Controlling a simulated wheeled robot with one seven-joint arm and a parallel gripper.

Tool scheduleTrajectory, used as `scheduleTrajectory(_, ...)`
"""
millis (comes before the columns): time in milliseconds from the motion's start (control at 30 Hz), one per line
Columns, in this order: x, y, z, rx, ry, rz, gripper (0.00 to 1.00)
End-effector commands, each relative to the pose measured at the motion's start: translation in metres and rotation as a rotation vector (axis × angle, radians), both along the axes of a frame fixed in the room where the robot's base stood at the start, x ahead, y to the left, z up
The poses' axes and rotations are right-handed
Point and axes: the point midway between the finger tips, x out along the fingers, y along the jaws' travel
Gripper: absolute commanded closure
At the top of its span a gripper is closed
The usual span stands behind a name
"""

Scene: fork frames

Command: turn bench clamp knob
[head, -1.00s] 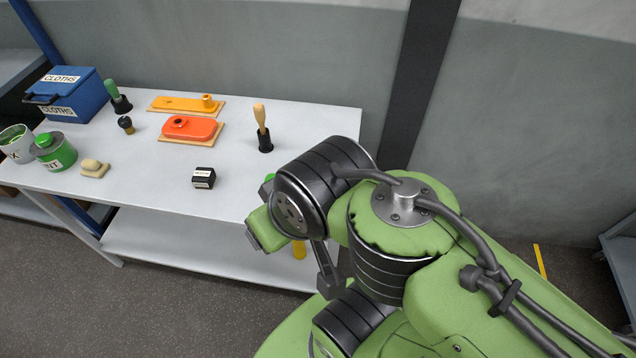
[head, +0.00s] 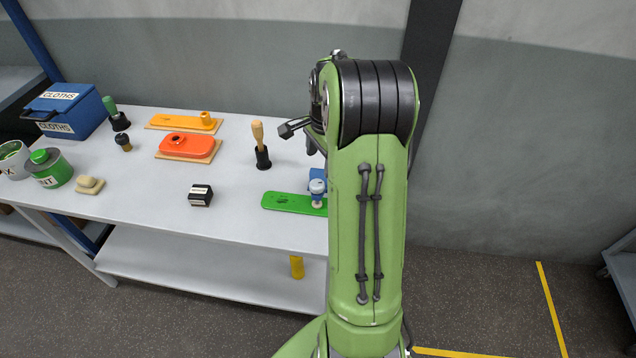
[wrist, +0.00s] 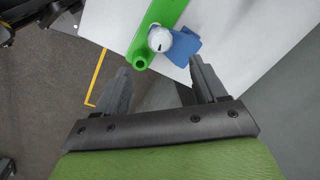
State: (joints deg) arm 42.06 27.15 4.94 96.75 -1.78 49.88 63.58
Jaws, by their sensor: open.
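The bench clamp (head: 319,174) is blue, at the right part of the bench beside my arm, which hides part of it. Its round pale knob (head: 317,187) faces up over the green plate (head: 288,202). In the wrist view the knob (wrist: 160,39) is a whitish ball, with the blue clamp body (wrist: 184,46) on its right and the green plate (wrist: 150,22) beneath or beside it. My gripper (wrist: 158,74) is open and empty. The knob lies ahead of the gap between its fingers, apart from both. In the head view my arm hides most of the gripper.
On the white bench (head: 140,200) are a black labelled block (head: 200,195), a wooden-handled tool (head: 259,145), an orange-red part (head: 187,145), a yellow part (head: 185,122), cans and a blue cloths box (head: 68,112). The bench's front middle is largely clear. A wall stands behind.

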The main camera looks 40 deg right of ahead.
Motion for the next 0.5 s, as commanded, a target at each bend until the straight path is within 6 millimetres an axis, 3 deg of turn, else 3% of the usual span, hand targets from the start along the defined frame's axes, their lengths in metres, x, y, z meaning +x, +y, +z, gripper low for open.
scheduleTrajectory(100, 0.003, 0.0, -0.033, 0.003, 0.004, 0.0, 0.29)
scheduleTrajectory(300, 0.009, -0.001, -0.079, 0.002, 0.004, 0.002, 0.29)
scheduleTrajectory(500, 0.012, -0.001, -0.099, 0.0, 0.0, 0.003, 0.29)
